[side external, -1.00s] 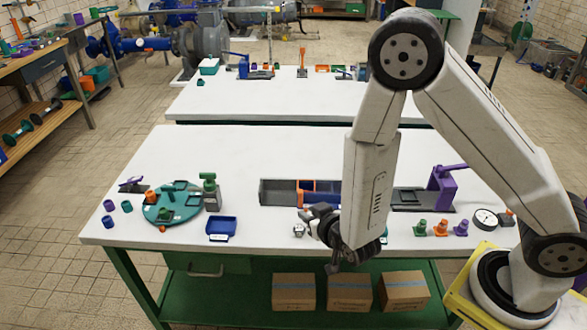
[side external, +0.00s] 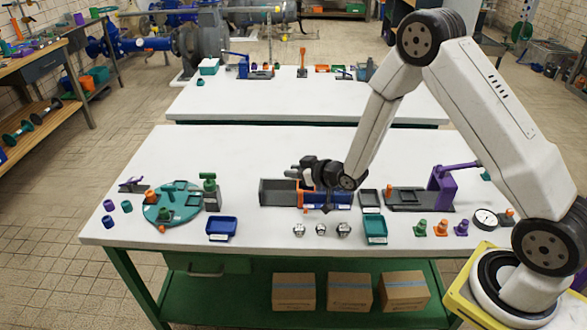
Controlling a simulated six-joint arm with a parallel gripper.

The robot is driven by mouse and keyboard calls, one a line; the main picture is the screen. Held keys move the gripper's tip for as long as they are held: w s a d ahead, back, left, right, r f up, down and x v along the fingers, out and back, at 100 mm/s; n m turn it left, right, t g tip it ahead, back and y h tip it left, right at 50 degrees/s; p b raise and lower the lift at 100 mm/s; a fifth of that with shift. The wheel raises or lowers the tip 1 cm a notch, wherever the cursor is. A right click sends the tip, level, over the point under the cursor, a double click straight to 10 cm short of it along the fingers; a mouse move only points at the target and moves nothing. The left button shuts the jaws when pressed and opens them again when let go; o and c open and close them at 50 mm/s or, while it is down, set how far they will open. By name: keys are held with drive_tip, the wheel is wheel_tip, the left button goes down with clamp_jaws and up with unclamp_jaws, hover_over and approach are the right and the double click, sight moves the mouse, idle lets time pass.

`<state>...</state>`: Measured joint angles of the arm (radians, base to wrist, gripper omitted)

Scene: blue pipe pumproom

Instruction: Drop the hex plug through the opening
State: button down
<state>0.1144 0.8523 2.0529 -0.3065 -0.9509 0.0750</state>
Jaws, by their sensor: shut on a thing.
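My gripper (side external: 294,171) is over the long bin, its fingers pointing left. It is shut on a small piece at its fingertips; the piece is too small and blurred for me to make out its shape. The long bin has a dark grey left part (side external: 276,198), an orange upright divider (side external: 303,203) and a blue right part (side external: 333,205). The opening cannot be made out clearly; my wrist covers part of the bin. Three silver pieces, a left one (side external: 299,230), a middle one (side external: 321,230) and a right one (side external: 344,229), stand in front of the bin.
A blue tray (side external: 221,229) and a round teal board (side external: 158,214) lie left. The white table (side external: 235,155) is clear behind the bin.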

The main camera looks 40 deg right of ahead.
drive_tip(key=w+d+n+y, duration=0.1)
drive_tip(key=d, duration=0.5)
drive_tip(key=shift+w+y, duration=0.3)
approach(291, 180)
drive_tip(key=shift+r+x, duration=0.2)
drive_tip(key=shift+x, duration=1.95)
drive_tip(key=shift+w, duration=0.1)
drive_tip(key=shift+c, duration=2)
unclamp_jaws()
drive_tip(key=shift+f, duration=0.1)
drive_tip(key=shift+r, duration=0.2)
wheel_tip(291, 180, up, 7)
